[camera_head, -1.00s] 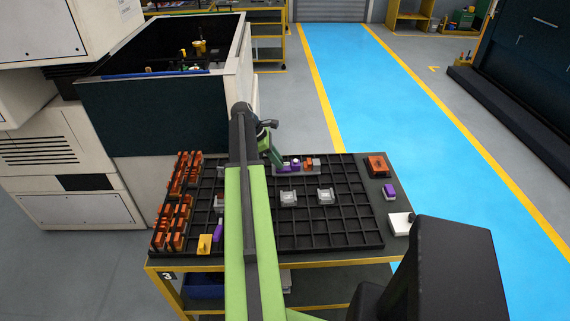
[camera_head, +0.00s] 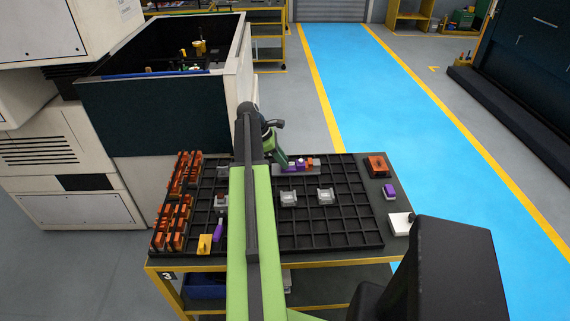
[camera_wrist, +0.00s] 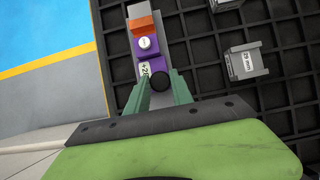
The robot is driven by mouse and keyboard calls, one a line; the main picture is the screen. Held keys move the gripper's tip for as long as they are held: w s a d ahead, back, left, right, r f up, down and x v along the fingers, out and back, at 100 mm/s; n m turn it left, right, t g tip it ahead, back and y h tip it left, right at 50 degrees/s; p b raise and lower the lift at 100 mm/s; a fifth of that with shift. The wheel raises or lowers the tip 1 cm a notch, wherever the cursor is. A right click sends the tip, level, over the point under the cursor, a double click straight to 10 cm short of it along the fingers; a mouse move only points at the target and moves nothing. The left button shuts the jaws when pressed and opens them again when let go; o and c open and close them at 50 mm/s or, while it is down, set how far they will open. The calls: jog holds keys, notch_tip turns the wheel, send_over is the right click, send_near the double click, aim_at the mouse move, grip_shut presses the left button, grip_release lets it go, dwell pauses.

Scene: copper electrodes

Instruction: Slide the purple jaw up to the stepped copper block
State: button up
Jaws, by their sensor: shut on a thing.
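In the wrist view the purple jaw (camera_wrist: 147,46), with a round white top, lies on a narrow grey fixture. The orange-brown stepped copper block (camera_wrist: 142,25) is just beyond it; they look touching or nearly so. The jaw's near purple part bears a "+20" label and ends at a dark round knob. My gripper (camera_wrist: 163,88) has green fingers shut around this near end, and they partly hide it. In the head view the jaw (camera_head: 300,163) and the copper block (camera_head: 310,162) sit side by side at the grid's back edge, right of my gripper (camera_head: 279,160).
Two grey blocks (camera_head: 288,198) (camera_head: 325,196) stand on the black grid plate (camera_head: 345,225); one shows in the wrist view (camera_wrist: 245,64). Orange pieces (camera_head: 177,210) fill the left side. A purple-topped block (camera_head: 389,191) and copper piece (camera_head: 377,165) lie right.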

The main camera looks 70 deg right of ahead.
jog(key=o, duration=1)
notch_tip(320, 180, up, 6)
jog(key=p, duration=0.6)
jog(key=shift+r, duration=0.15)
jog(key=p+v, duration=1.5)
jog(key=v, duration=0.2)
jog(key=shift+a, duration=0.1)
